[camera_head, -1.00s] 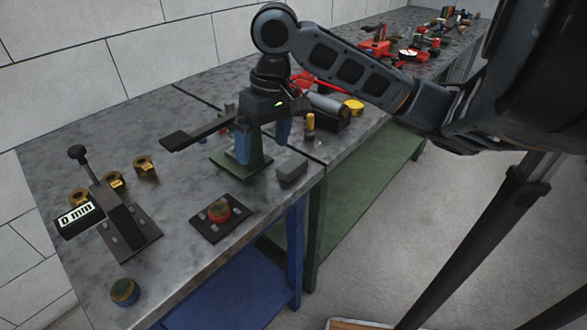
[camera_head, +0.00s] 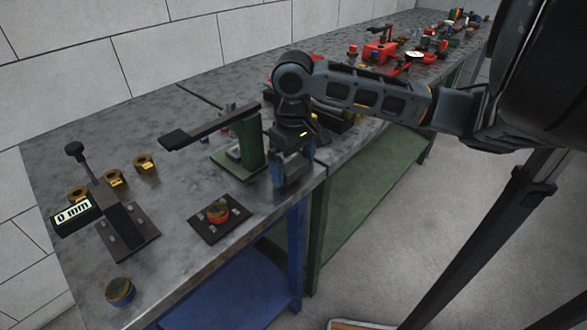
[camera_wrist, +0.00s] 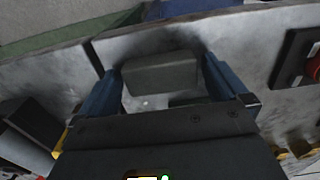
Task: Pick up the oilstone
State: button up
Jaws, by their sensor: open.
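The oilstone, a small grey block, shows in the wrist view (camera_wrist: 160,78) lying on the grey bench top. My gripper (camera_head: 288,178) is low over the bench near its front edge, its blue fingers pointing down. In the wrist view, the open fingers of my gripper (camera_wrist: 161,70) stand to either side of the block, with a gap visible near the left finger. Whether the right finger touches it I cannot tell. In the head view the gripper mostly hides the block.
A green press with a black lever (camera_head: 248,145) stands just left of my gripper. A black plate with a red button (camera_head: 218,212) lies to the front left. A gauge reading 0 mm (camera_head: 110,225) and brass rings (camera_head: 145,165) are further left. Red tools (camera_head: 380,52) lie far back.

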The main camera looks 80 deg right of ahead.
aim_at(293, 165)
jog(key=c, duration=1.1)
notch_tip(293, 165, up, 10)
jog(key=o, duration=0.7)
jog(key=shift+c, duration=0.2)
jog(key=c, duration=0.4)
